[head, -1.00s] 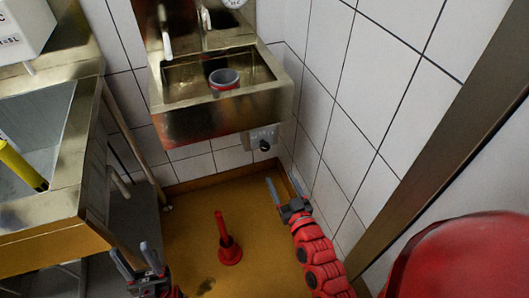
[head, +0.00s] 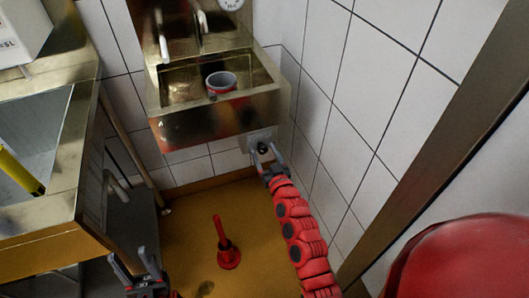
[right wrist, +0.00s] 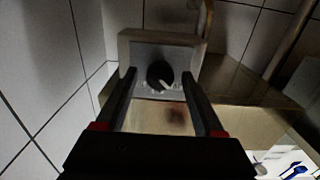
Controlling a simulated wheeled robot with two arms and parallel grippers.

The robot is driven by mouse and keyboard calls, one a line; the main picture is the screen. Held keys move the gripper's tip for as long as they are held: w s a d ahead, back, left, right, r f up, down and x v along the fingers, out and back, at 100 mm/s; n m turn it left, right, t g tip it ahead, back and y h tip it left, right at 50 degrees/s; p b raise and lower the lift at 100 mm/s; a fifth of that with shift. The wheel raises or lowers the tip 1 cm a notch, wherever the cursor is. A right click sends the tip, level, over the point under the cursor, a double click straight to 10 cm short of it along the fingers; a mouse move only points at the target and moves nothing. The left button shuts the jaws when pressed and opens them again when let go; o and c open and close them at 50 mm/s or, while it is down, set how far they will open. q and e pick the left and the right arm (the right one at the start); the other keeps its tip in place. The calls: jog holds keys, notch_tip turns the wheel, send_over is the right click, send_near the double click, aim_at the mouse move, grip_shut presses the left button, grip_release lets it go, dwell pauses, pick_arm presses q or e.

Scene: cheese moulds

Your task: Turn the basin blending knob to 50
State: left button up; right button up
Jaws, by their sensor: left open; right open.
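The basin blending knob (head: 262,149) is a black round knob on a grey plate (head: 254,137) under the metal basin (head: 215,110). In the right wrist view the knob (right wrist: 160,75) shows a pale pointer line toward the lower right, and marks below it too small to read. My right gripper (head: 266,151) is open, its two fingers on either side of the knob in the picture. I cannot tell whether they touch it; a gap shows on each side in the wrist view. My left gripper (head: 137,262) is open and empty at the lower left.
A red plunger-like object (head: 226,245) stands on the yellow floor (head: 185,240). A metal sink counter (head: 70,170) is at the left, and a tiled wall (head: 350,110) is close on the right.

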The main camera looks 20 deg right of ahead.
jog(key=shift+c, duration=0.2)
grip_shut()
jog(key=shift+m, duration=0.4)
jog(key=m+b, duration=0.2)
jog(key=m, duration=0.1)
jog(key=shift+d+f+m, duration=0.1)
jog(key=shift+m, duration=0.3)
jog(key=m+b, duration=0.1)
jog(key=m, duration=0.3)
jog(key=shift+m+b, duration=0.3)
jog(key=shift+b, duration=0.05)
jog(key=m, duration=0.4)
jog(key=shift+d+b, duration=0.1)
jog(key=shift+b, duration=0.2)
jog(key=m, duration=0.4)
jog(key=shift+f+m, duration=0.1)
jog(key=shift+m, duration=0.2)
